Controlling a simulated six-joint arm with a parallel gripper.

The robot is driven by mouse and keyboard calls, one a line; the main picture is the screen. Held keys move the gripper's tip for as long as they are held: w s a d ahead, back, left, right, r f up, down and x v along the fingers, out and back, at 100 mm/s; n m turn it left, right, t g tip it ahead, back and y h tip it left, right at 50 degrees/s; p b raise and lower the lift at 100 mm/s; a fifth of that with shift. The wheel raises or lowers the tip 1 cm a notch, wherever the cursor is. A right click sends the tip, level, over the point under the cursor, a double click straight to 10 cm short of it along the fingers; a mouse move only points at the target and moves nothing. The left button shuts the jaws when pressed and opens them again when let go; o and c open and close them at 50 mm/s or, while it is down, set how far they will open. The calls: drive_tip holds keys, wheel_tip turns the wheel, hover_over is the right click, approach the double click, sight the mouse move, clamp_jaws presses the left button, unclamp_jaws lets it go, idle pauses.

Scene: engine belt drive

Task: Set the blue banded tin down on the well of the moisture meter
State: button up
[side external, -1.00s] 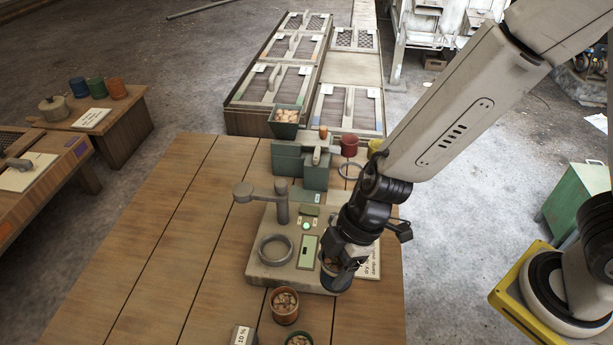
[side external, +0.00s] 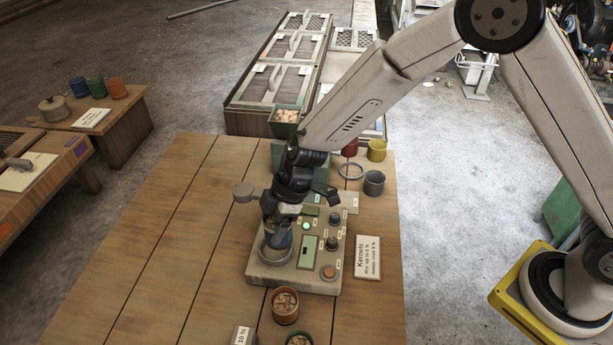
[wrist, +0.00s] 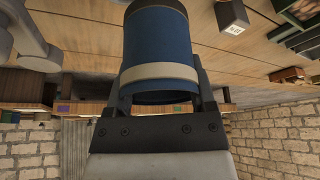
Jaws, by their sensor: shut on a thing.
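My gripper (side external: 276,226) is shut on the blue banded tin (side external: 282,239), above the left part of the moisture meter (side external: 258,275). In the wrist view the tin (wrist: 158,40) is blue with a pale band, held between the two fingers. The meter's well is a grey ring (side external: 275,263); the tin is over it. The gripper hides part of the tin, and I cannot tell whether the tin touches the well. The meter also has a green display (side external: 307,250) and dark knobs at its right.
The meter's swing arm (side external: 245,192) reaches left behind my gripper. An orange pot of kernels (side external: 285,305) stands in front of the meter. A Kernels card (side external: 367,257) lies to its right, with a grey cup (side external: 374,183) farther back. The table's left side is clear.

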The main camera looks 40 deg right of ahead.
drive_tip(key=shift+w+d+f, duration=0.1)
drive_tip(key=shift+w+f, duration=0.15)
drive_tip(key=shift+w, duration=0.35)
drive_tip(key=shift+w+d+f, duration=0.15)
drive_tip(key=shift+w+f, duration=0.05)
drive_tip(key=shift+w, duration=0.35)
drive_tip(key=shift+w+d+f, duration=0.1)
drive_tip(key=shift+w+f, duration=0.15)
drive_tip(key=shift+w, duration=0.35)
drive_tip(key=shift+f, duration=0.2)
hover_over(273, 253)
drive_tip(key=shift+f, duration=2.4)
drive_tip(key=shift+f, duration=1.25)
drive_tip(key=o, duration=1.3)
drive_tip(key=shift+r, duration=0.1)
wheel_tip(273, 253, up, 9)
